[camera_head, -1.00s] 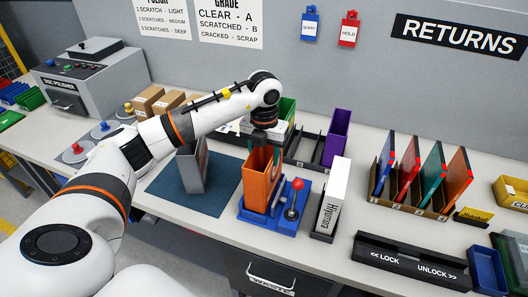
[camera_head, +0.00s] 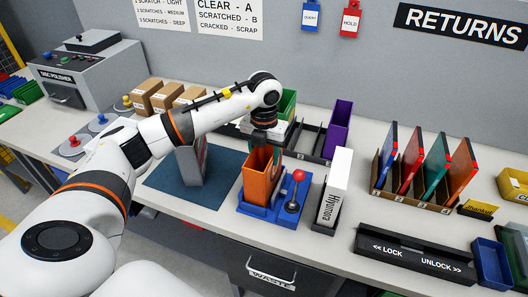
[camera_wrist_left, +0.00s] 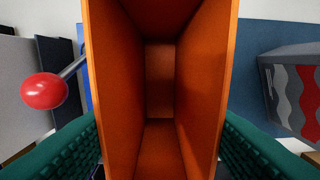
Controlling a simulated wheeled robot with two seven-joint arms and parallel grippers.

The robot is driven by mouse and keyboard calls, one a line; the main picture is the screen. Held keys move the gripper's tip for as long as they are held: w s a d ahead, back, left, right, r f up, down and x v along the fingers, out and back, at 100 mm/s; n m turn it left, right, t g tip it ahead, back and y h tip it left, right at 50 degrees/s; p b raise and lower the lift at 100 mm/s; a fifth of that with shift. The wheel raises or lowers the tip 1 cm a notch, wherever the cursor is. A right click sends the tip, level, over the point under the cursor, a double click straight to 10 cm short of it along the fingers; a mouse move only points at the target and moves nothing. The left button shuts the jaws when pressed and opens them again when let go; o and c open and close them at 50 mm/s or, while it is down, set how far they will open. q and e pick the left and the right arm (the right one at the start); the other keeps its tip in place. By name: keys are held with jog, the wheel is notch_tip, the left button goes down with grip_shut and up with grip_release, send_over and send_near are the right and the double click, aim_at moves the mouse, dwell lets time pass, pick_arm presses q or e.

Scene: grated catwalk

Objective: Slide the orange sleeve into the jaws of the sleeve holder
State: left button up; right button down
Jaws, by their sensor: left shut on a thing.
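The orange sleeve (camera_head: 258,182) is upright with its open end up, at the blue sleeve holder (camera_head: 278,218). Its lower end is at the holder's left part; I cannot tell how deep it sits between the jaws. The holder has a lever with a red knob (camera_head: 299,175) to the right of the sleeve. My left gripper (camera_head: 264,148) is above the sleeve and shut on it. In the left wrist view I look down into the empty sleeve (camera_wrist_left: 160,80), with green finger pads on both sides. The red knob (camera_wrist_left: 44,91) shows at the left. My right gripper is not in view.
A grey case (camera_head: 191,165) stands on a blue mat (camera_head: 160,188) left of the holder. A white case labelled Hyumora (camera_head: 335,187) stands close on the right. A black rack with a purple sleeve (camera_head: 338,128) is behind. A lock/unlock bar (camera_head: 412,258) lies front right.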

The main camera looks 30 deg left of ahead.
pick_arm(q)
jog(key=o, duration=1.7)
notch_tip(320, 180, up, 8)
jog(key=p, duration=0.5)
